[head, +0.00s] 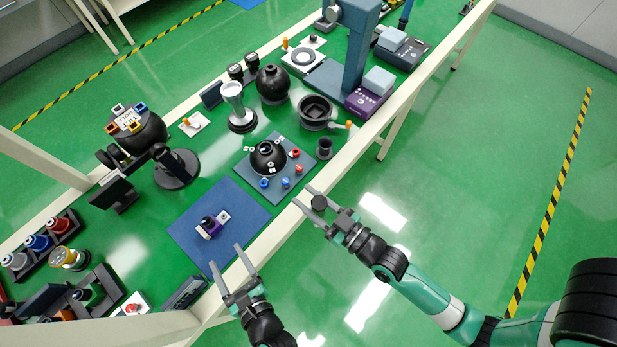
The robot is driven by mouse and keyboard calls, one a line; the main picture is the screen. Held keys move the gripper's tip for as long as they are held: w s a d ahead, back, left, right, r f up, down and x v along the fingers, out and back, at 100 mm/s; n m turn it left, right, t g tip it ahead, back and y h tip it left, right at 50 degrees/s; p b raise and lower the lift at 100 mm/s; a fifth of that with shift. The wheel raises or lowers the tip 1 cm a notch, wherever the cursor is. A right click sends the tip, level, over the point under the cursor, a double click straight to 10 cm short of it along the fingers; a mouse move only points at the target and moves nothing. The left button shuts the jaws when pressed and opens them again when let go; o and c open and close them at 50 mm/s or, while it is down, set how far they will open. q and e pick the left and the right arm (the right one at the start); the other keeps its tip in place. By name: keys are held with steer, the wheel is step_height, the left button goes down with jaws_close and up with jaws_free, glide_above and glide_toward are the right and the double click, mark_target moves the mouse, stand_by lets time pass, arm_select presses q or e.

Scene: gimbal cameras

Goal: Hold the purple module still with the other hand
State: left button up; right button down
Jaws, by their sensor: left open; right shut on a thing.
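The purple module (208,226), with white and dark parts, lies on the blue mat (186,237) near the front of the green table. My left gripper (227,258) is open and empty, in front of the mat's near edge and apart from the module. Neither gripper touches the module.
A blue-grey plate (246,168) with a black dome and red and blue knobs lies behind the mat. A black ball device (147,131) stands at the left. Racks of coloured spools (38,243) fill the far left. The mat around the module is bare.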

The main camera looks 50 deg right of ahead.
mark_target(210, 226)
arm_select(q)
steer(key=b+x, duration=0.4)
steer(key=x, duration=0.1)
steer(key=b+x, duration=0.4)
steer(key=x, duration=0.2)
steer(key=shift+f, duration=0.25)
steer(key=shift+w+d+r+b, duration=0.1)
steer(key=shift+w+d+b, duration=0.05)
steer(key=shift+w+b, duration=0.35)
jaws_close()
stand_by(0.5)
